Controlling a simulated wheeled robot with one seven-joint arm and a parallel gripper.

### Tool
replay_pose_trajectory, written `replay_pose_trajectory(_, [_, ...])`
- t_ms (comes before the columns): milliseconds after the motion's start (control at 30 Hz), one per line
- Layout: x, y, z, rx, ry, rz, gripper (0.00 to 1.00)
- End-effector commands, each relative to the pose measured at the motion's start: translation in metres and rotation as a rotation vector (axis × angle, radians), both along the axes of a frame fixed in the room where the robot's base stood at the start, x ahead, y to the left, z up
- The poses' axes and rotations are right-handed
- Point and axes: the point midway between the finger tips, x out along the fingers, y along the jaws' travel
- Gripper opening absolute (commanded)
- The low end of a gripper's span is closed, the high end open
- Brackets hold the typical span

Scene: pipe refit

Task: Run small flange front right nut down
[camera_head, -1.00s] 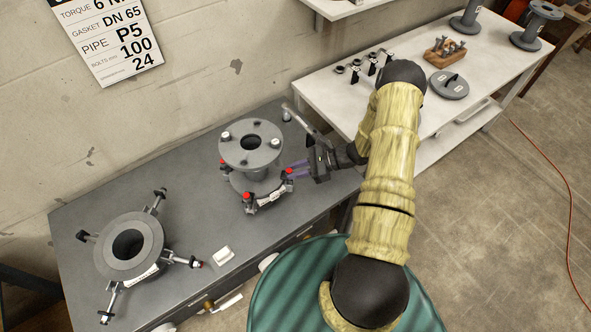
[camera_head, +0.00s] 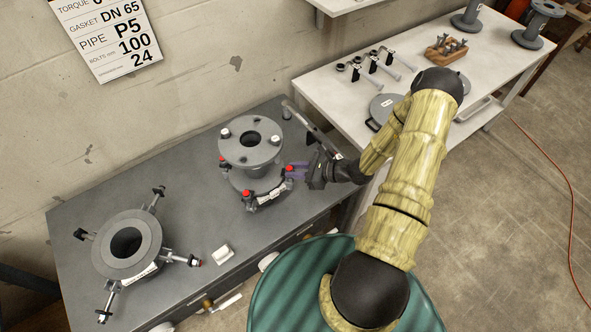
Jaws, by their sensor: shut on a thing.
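The small flange (camera_head: 254,178) sits on the grey bench under a short pipe spool with a round upper flange (camera_head: 251,154). Red-tipped nuts show around the small flange: one at the back left (camera_head: 222,158), one at the front left (camera_head: 246,194) and the front right nut (camera_head: 289,168). My gripper (camera_head: 293,170) comes in level from the right. The nut's thread and seating are too small to make out.
A larger flange (camera_head: 113,263) with several radial bolts stands at the bench's left. A small white block (camera_head: 223,254) lies at the front edge. The white table (camera_head: 350,110) at right holds bolts, a grey disc (camera_head: 383,107) and a wooden block (camera_head: 446,48).

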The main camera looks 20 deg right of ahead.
Motion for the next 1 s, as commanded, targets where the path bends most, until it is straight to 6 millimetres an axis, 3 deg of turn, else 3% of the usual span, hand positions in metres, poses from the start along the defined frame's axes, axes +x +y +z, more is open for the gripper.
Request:
replay_pose_trajectory(333, [-0.0026,0.0012,-0.0006,0.001,0.001,-0.142,0.0])
replay_pose_trajectory(833, [-0.0025,0.0017,-0.0001,0.0,0.0,-0.163,0.0])
replay_pose_trajectory(867, [-0.0025,0.0017,-0.0001,0.0,0.0,-0.163,0.26])
replay_pose_trajectory(933, [-0.0025,0.0017,-0.0001,0.0,0.0,-0.163,0.39])
replay_pose_trajectory(1000, [-0.0025,0.0018,-0.0001,0.0,0.0,-0.163,0.44])
